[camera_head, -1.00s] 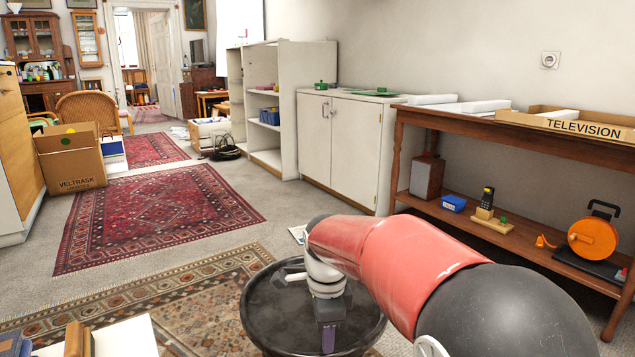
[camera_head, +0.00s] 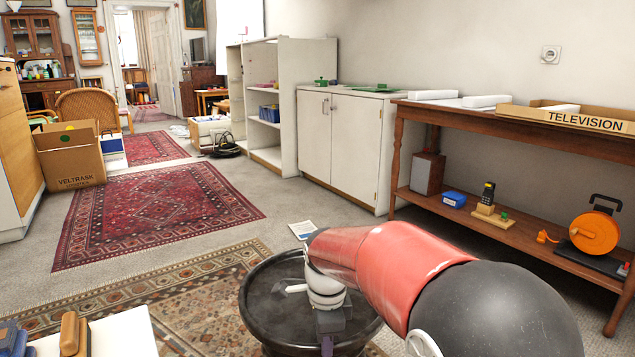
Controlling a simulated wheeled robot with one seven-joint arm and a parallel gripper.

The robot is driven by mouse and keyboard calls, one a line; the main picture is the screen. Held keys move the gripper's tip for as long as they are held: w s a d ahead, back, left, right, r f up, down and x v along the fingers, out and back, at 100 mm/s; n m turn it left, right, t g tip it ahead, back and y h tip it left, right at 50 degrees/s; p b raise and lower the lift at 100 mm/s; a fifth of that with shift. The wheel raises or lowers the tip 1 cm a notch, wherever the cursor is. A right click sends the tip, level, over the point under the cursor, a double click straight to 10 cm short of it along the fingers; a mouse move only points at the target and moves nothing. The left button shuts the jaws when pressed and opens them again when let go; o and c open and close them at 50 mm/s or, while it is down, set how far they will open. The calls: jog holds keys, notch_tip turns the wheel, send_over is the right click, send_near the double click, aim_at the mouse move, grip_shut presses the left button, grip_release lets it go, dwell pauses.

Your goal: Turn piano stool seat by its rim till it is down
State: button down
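The piano stool seat (camera_head: 268,310) is a dark, round, dish-like top with a raised rim at the bottom middle of the head view. My gripper (camera_head: 327,347) points down over the near part of the seat, close to its near rim. My arm covers the right part of the seat. Only a narrow strip of the fingers shows, so whether they are apart or closed on the rim cannot be told. The stool's legs and screw are hidden.
A patterned rug (camera_head: 190,300) lies under and left of the stool. A white surface (camera_head: 120,335) with brushes stands at the lower left. A wooden console table (camera_head: 450,125) and a white cabinet (camera_head: 340,145) line the right wall. A sheet of paper (camera_head: 302,230) lies beyond the stool.

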aim_at(291, 334)
jog(key=shift+w+a+r+m+p, duration=0.1)
jog(key=shift+a+m+p, duration=0.15)
jog(key=shift+a, duration=0.15)
jog(key=shift+w+a+r+m+p, duration=0.1)
jog(key=shift+a+m+p, duration=0.15)
jog(key=shift+a, duration=0.1)
jog(key=shift+w+a+m+p, duration=0.1)
jog(key=shift+a+m+p, duration=0.7)
jog(key=shift+a, duration=0.5)
jog(key=shift+w+a+m+p, duration=0.1)
jog(key=shift+a+m+p, duration=0.65)
jog(key=shift+a, duration=0.5)
jog(key=shift+a+f, duration=0.1)
jog(key=shift+w+m, duration=0.1)
jog(key=shift+m, duration=0.15)
